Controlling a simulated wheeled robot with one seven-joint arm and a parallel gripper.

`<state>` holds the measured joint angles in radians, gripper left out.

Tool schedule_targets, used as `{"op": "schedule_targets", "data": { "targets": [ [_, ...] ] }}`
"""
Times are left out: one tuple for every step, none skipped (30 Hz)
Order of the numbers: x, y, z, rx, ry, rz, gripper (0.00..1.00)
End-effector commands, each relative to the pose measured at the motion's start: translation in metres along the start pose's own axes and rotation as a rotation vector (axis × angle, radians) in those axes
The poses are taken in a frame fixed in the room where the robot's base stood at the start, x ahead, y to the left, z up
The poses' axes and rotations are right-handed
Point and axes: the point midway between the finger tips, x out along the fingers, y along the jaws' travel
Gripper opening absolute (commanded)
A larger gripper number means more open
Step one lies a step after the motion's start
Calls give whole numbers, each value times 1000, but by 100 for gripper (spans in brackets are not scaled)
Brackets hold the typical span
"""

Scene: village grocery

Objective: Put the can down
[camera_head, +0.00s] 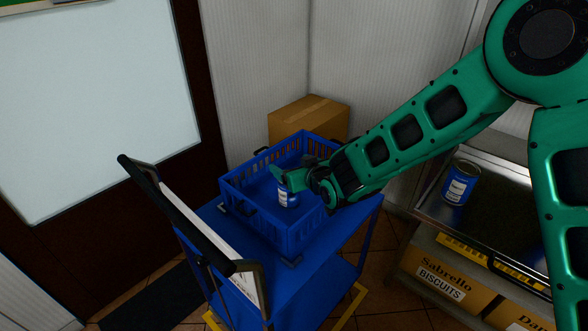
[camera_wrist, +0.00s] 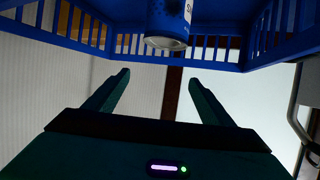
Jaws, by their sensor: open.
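A blue can with a white label (camera_head: 288,193) stands in the blue basket (camera_head: 292,238) on the blue trolley. My gripper (camera_head: 286,177) is inside the basket's upper part, close at the can. In the wrist view my gripper (camera_wrist: 160,77) has its fingers spread apart with nothing between them. The can (camera_wrist: 167,24) is just beyond the fingertips there, and its metal end faces the camera. The far part of the can is cut off by the frame edge.
The trolley (camera_head: 330,262) has a black handle (camera_head: 180,215) at the left. A cardboard box (camera_head: 308,115) is behind the basket. Another blue can (camera_head: 461,182) stands on a metal counter (camera_head: 500,205) at the right, above biscuit boxes (camera_head: 448,270).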

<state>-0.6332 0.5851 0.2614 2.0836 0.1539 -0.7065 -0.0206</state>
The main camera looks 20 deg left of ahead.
Motion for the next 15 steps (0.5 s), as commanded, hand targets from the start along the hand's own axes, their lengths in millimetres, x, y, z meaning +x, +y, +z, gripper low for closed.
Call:
{"op": "schedule_targets", "data": {
  "targets": [
    [-11,0,0,-1,-2,0,76],
    [-17,0,1,-2,-2,0,76],
    [-26,0,0,-2,-1,0,76],
    [-32,0,0,-2,-1,0,76],
    [-38,0,0,-1,0,0,76],
    [-47,0,0,-1,-1,0,76],
    [-53,1,0,-1,0,1,76],
    [-59,1,0,-2,-1,1,76],
    [-66,1,0,-2,-1,1,76],
    [-72,1,0,-2,-1,1,76],
    [-77,1,0,-1,-1,1,76],
    [-84,1,1,-1,-1,1,76],
    [-88,1,0,-1,0,1,76],
    [-92,1,0,0,-1,1,76],
    [-97,1,1,0,-1,1,76]
  ]
}}
